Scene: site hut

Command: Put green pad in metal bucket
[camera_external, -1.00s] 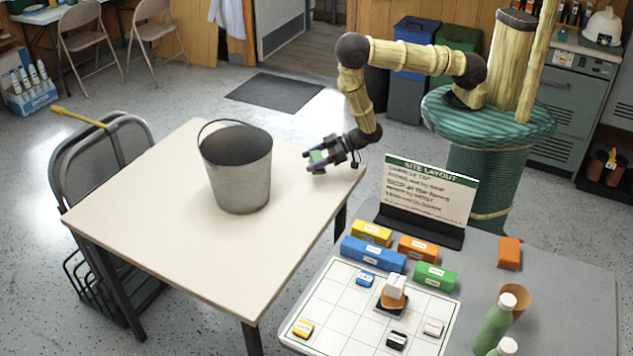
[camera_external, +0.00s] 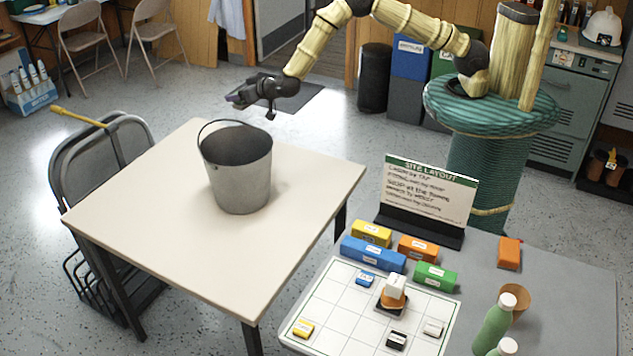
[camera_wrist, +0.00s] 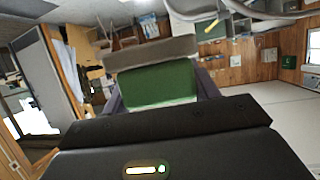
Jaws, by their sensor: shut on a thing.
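The metal bucket (camera_external: 240,180) stands upright on the beige table, its handle up. I cannot see its inside bottom. My gripper (camera_external: 238,97) is raised behind and above the bucket's far rim, with its fingers pointing left. In the wrist view the green pad (camera_wrist: 158,85) sits between the fingers of my gripper, which is shut on it. In the external view the pad is hard to make out in the dark gripper.
The beige table (camera_external: 150,230) is otherwise bare. A grey table at the right holds a white grid board (camera_external: 335,300), several coloured blocks, a site layout sign (camera_external: 430,190) and green bottles (camera_external: 492,322). Folding chairs (camera_external: 85,165) stand at the left.

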